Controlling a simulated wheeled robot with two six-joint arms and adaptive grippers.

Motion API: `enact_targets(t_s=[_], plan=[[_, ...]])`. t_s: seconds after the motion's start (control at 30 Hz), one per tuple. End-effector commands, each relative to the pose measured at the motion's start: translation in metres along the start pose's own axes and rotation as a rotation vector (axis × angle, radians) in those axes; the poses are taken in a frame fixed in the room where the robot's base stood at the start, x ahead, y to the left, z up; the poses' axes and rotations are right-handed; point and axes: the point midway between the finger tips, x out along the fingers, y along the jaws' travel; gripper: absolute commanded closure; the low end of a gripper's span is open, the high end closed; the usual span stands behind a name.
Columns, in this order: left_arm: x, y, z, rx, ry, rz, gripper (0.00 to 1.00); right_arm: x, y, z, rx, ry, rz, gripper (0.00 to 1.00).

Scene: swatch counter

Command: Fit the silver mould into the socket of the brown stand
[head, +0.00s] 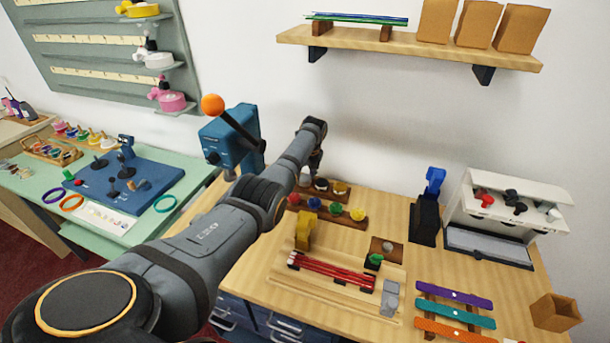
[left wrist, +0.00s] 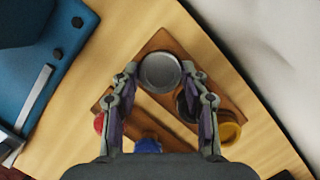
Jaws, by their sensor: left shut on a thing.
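The silver mould (left wrist: 160,71) is a round, shallow grey cup at the end of a brown rack (left wrist: 158,42). My left gripper (left wrist: 160,80) is shut on it, one finger on each side. I cannot tell whether the mould still rests in the rack or is just lifted. In the head view the mould (head: 306,175) shows pale beside the left gripper (head: 315,168), which points down over the rack. A small brown block with a pale round spot (head: 376,244) stands nearer the front; it may be the brown stand. My right gripper is not in view.
A dark mould (head: 321,184) and a yellow mould (head: 340,188) sit beside the silver one. A front rack (head: 318,213) holds several coloured pieces. A wooden tray (head: 347,293) holds red rods. A blue machine (head: 231,135) stands left; a black holder (head: 424,222) stands right.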

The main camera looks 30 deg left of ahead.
Motion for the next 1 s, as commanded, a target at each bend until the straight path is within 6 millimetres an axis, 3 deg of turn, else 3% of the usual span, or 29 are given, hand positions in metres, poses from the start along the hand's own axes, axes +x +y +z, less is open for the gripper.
enact_targets(t_s=[0.07,0.1,0.27,0.67,0.8,1.0], plan=[[0.001,0.000,0.000,0.000,-0.001,-0.001,0.95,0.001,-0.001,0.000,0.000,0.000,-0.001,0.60],[0.000,0.000,0.000,0.000,-0.001,-0.001,0.51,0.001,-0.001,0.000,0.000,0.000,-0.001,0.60],[0.000,0.000,0.000,0.000,-0.001,-0.001,0.30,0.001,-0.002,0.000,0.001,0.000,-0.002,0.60],[-0.004,0.000,0.000,0.000,0.000,0.000,0.29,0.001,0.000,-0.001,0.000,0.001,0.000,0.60],[-0.023,0.000,0.000,0.000,-0.003,-0.002,0.29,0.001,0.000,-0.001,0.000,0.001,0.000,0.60],[-0.075,-0.001,0.000,0.000,-0.003,-0.003,0.29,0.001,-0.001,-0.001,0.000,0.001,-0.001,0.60]])
